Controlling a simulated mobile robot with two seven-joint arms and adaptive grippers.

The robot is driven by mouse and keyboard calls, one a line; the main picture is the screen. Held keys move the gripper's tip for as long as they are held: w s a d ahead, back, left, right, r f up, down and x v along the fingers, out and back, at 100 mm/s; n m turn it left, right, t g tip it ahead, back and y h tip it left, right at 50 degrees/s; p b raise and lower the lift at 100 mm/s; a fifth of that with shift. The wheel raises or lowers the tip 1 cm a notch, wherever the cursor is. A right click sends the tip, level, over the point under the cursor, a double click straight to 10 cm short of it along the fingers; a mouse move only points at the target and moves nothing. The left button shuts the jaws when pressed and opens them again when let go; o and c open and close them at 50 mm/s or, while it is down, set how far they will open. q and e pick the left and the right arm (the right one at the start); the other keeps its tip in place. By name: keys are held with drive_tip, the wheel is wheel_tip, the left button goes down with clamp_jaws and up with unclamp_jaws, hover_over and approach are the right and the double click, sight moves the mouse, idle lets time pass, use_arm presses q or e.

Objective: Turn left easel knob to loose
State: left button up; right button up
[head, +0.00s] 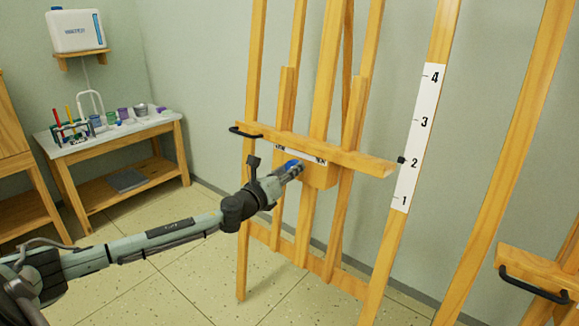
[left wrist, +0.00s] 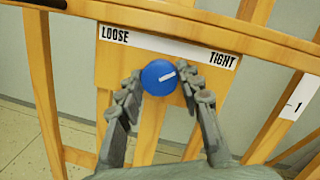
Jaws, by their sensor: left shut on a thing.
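The easel knob is a round blue knob (left wrist: 159,77) with a short white mark, on a wooden block under the easel's ledge (head: 325,150). In the left wrist view the white mark lies toward the right, on the TIGHT side. A white label (left wrist: 170,46) above it reads LOOSE at left and TIGHT at right. My left gripper (left wrist: 157,85) is shut on the knob, with one finger on each side. In the head view the knob (head: 292,164) is mostly hidden behind my left gripper (head: 297,170). My right gripper is not in view.
The easel has a white scale strip (head: 416,140) numbered 1 to 4 and a black handle (head: 244,132) at the ledge's left end. A second easel (head: 540,268) stands at the right edge. A side table (head: 130,140) with art supplies stands back left. Floor between is clear.

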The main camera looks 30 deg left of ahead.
use_arm(q)
drive_tip(key=shift+a+r+n+g+h+p, duration=0.1)
drive_tip(key=shift+n+g+p, duration=0.55)
drive_tip(key=shift+n, duration=2.9)
drive_tip(key=shift+r+n+g+h+p, duration=0.1)
drive_tip(key=shift+n+g+p, duration=0.55)
drive_tip(key=shift+n, duration=2.95)
drive_tip(key=shift+a+n+g+h+p, duration=0.1)
drive_tip(key=shift+n+g+p, duration=0.55)
drive_tip(key=shift+n, duration=2.9)
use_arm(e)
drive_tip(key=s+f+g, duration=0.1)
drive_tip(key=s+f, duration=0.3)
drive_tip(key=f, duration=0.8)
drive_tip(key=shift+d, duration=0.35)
use_arm(q)
drive_tip(key=o, duration=1.2)
drive_tip(key=shift+d, duration=0.1)
drive_tip(key=shift+c, duration=0.2)
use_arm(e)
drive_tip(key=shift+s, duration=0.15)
